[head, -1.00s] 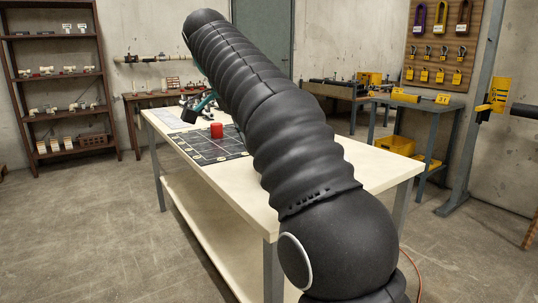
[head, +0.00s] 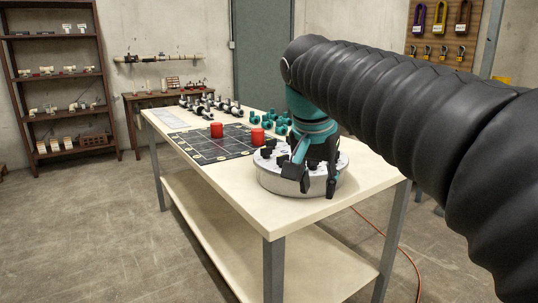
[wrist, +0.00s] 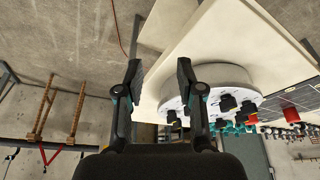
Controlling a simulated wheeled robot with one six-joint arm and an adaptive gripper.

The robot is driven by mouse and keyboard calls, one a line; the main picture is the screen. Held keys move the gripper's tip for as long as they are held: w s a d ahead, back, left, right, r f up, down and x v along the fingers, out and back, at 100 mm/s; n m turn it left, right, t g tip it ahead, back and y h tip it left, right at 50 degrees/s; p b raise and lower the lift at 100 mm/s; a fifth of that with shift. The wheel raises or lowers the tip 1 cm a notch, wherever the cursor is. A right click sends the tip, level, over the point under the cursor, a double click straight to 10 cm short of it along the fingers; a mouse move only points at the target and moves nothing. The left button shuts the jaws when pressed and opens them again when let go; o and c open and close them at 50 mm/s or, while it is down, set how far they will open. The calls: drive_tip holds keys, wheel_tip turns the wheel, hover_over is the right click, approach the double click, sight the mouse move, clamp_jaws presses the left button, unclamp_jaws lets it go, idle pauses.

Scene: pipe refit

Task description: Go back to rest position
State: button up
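My gripper (head: 311,180) is at the end of my black-sleeved arm, pointing down in front of the round silver drum (head: 272,180) in the head view. In the wrist view its two black fingers (wrist: 160,72) stand apart with nothing between them. The drum's light top face (wrist: 172,103), with several black fittings on it, shows just right of the fingers. The gripper covers part of the drum in the head view, and I cannot tell whether they touch.
The cream workbench (head: 215,187) carries a black grid mat (head: 205,150), two red cylinders (head: 217,130) (head: 258,137), teal pipe fittings (head: 280,120) and grey-and-black fittings (head: 205,104). A shelf rack (head: 60,85) stands at the left wall. The floor (head: 130,240) left of the bench is clear.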

drive_tip(key=s+d+f+n+t+y, duration=0.1)
drive_tip(key=s+d+f+n, duration=0.1)
drive_tip(key=s+f, duration=0.6)
drive_tip(key=s+d+f+n+t, duration=0.1)
drive_tip(key=s+d+f+n, duration=0.2)
drive_tip(key=s+f, duration=0.6)
wheel_tip(320, 180, down, 3)
drive_tip(key=shift+s+d+f+y, duration=0.1)
drive_tip(key=shift+s+d+y, duration=0.25)
drive_tip(key=shift+d, duration=0.6)
drive_tip(key=shift+w, duration=0.15)
